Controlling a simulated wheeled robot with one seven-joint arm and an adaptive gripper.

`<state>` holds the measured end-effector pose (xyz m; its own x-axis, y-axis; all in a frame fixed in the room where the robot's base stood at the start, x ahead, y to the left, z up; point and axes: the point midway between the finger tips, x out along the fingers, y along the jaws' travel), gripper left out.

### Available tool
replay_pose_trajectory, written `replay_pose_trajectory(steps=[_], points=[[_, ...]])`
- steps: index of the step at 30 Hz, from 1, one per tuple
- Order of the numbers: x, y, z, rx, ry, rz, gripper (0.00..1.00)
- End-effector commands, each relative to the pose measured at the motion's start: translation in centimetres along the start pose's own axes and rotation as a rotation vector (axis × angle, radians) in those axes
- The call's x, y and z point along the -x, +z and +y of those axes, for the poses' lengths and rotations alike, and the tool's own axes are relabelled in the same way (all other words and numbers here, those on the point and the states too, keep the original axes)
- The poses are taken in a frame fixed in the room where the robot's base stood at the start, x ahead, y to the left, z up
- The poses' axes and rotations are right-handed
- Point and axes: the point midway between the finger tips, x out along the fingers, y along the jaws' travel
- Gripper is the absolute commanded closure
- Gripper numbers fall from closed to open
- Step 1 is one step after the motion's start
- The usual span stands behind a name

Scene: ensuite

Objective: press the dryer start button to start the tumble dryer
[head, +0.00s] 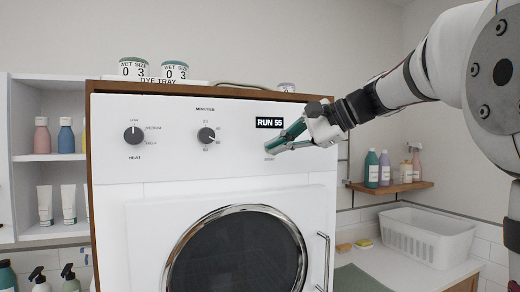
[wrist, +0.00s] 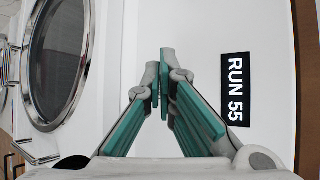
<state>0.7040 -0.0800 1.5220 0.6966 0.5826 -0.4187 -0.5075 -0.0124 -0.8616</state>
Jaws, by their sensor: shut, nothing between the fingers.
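The white tumble dryer (head: 225,168) stands in front of me with a round door (head: 238,255). Its panel has a display (head: 270,123) reading "RUN 55", which also shows in the wrist view (wrist: 236,90). My gripper (head: 270,150) is shut and empty, its fingertips at the panel just below the display, above a small label. In the wrist view my gripper (wrist: 161,95) has its green-padded fingers together against the white panel. The start button is hidden behind the fingertips; I cannot tell whether they touch it.
A heat knob (head: 134,134) and a minutes knob (head: 206,134) sit left on the panel. Left shelves hold bottles and tubes (head: 45,205). A white basket (head: 428,233) is on the right counter, below a bottle shelf (head: 392,186).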

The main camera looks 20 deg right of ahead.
Motion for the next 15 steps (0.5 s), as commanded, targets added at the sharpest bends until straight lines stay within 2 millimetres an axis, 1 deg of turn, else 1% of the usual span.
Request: replay_pose_trajectory(steps=[15], points=[[3.1, 2.3, 2.1, 0.0, -0.001, 0.001, 1.0]])
